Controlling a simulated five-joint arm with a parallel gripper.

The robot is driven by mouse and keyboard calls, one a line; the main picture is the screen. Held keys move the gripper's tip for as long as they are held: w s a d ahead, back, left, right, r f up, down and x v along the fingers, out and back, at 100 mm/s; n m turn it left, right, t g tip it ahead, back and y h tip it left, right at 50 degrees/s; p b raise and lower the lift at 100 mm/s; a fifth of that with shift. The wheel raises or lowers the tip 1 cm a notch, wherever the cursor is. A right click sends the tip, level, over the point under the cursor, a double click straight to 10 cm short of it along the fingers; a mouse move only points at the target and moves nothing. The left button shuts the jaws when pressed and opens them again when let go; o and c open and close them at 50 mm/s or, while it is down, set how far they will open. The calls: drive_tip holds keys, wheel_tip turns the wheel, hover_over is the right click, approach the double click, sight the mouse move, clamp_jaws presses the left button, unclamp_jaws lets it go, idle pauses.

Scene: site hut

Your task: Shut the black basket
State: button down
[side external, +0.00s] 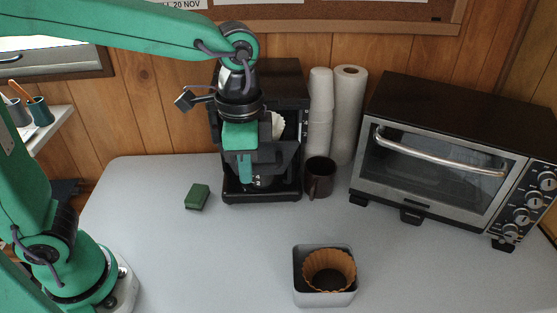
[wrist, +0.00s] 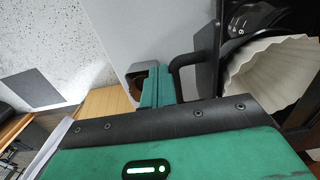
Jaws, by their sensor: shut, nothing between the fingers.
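The black basket (side external: 285,158) is on the front of the black coffee maker (side external: 262,196) and seems to stand out from it. A white pleated filter (side external: 279,124) shows at it; in the wrist view the filter (wrist: 272,72) is large at the right, with a black looped handle (wrist: 184,64) beside it. My green gripper (side external: 246,182) points down in front of the machine, shut and empty. In the wrist view its fingers (wrist: 157,86) are close to the left of the handle; I cannot tell whether they touch. My gripper hides part of the basket.
A dark mug (side external: 319,178) stands close right of the machine, with white cups (side external: 319,110) and a paper roll (side external: 347,115) behind. A toaster oven (side external: 440,165) is at right. A green sponge (side external: 197,197) and a grey tin (side external: 325,298) with brown filters lie on the worktop. The front left is clear.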

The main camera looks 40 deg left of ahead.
drive_tip(key=shift+w+a, duration=0.2)
drive_tip(key=shift+w, duration=0.05)
idle(0.3)
drive_tip(key=shift+w+a, duration=1.3)
drive_tip(key=shift+a, duration=0.1)
drive_tip(key=shift+w+a, duration=1.35)
drive_tip(key=shift+w, duration=0.15)
drive_tip(key=shift+w+a, duration=0.6)
drive_tip(key=shift+a, duration=0.1)
drive_tip(key=shift+s+d, duration=0.15)
drive_tip(key=shift+s+d, duration=0.4)
drive_tip(key=shift+d, duration=0.05)
